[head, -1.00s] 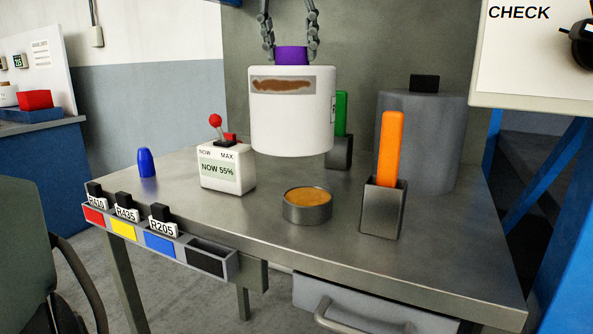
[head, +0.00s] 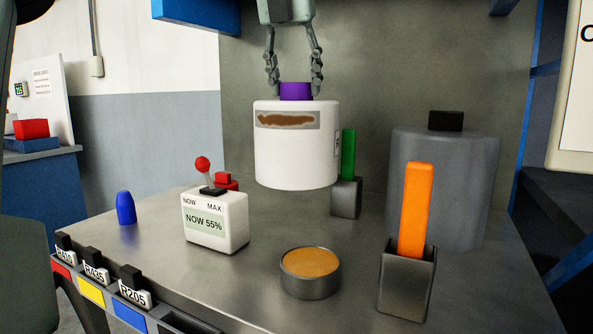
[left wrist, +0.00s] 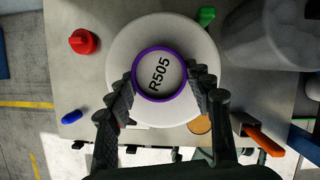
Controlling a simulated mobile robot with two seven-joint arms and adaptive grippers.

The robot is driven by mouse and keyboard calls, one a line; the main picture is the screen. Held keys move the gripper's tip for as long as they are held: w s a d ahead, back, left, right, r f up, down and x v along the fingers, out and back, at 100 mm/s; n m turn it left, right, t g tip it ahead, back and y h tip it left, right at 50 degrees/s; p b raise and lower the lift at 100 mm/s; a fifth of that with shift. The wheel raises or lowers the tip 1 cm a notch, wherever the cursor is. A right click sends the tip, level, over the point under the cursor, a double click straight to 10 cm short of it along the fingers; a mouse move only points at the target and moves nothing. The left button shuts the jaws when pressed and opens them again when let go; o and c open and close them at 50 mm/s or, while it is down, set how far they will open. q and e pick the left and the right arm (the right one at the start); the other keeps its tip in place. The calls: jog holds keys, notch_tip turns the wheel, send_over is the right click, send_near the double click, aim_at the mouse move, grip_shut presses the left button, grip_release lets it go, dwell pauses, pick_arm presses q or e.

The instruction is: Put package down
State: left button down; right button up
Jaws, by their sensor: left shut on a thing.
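The package is a white cylinder (head: 297,155) with a purple top (head: 296,91) and a brown-smeared label on its side. My left gripper (head: 295,86) comes down from above and is shut on the purple top. The package hangs upright, apparently above the metal table (head: 230,285). In the left wrist view the package's white top (left wrist: 125,45) is seen from above, with R505 inside the purple ring (left wrist: 160,75) between the fingers (left wrist: 160,82). My right gripper is not in view.
On the table stand a NOW 55% box with a red-knobbed lever (head: 215,220), a round tin (head: 310,272), an orange bar in a holder (head: 415,210), a green bar (head: 348,153), a grey drum (head: 445,185) and a blue peg (head: 126,208). Labelled bins (head: 92,291) line the front-left edge.

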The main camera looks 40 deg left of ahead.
aim_at(294, 100)
pick_arm(q)
notch_tip(294, 100, down, 5)
jog(key=shift+r+b, duration=0.1)
jog(key=shift+b, duration=0.3)
jog(key=shift+f, duration=0.5)
notch_tip(294, 100, down, 4)
jog(key=shift+r, duration=0.15)
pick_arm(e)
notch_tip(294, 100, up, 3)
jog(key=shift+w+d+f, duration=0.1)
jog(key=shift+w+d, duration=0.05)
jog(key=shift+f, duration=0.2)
pick_arm(q)
jog(key=c, duration=0.9)
grip_release()
jog(key=shift+s+f, duration=0.1)
jog(key=shift+f, duration=0.15)
jog(key=shift+o, duration=1.3)
jog(key=shift+d, duration=0.1)
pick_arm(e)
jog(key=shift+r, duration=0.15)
pick_arm(q)
jog(key=shift+r, duration=0.1)
